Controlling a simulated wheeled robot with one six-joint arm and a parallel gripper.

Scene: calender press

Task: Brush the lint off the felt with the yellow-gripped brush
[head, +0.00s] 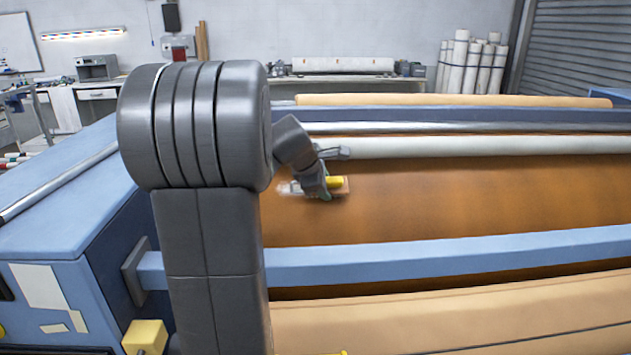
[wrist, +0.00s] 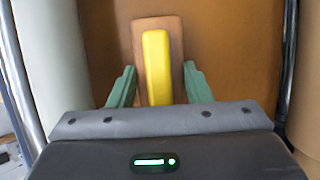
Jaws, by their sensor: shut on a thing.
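The brush has a yellow grip (head: 335,182) on a wooden back, and this yellow grip also shows in the wrist view (wrist: 157,60). My gripper (head: 326,188) is shut on the brush, with one green finger on each side in the wrist view (wrist: 158,72). The brush is at the orange-brown felt (head: 460,200), near its left end. Its bristles are hidden, so I cannot tell whether they touch. A pale, blurred patch (head: 287,188) shows just left of my gripper and may be lint. The felt also fills the background in the wrist view (wrist: 235,50).
A pale roller (head: 480,146) and a metal bar (head: 460,127) run behind the felt. A blue rail (head: 450,254) crosses in front of it. The blue machine housing (head: 70,215) stands at the left. The felt to the right is clear.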

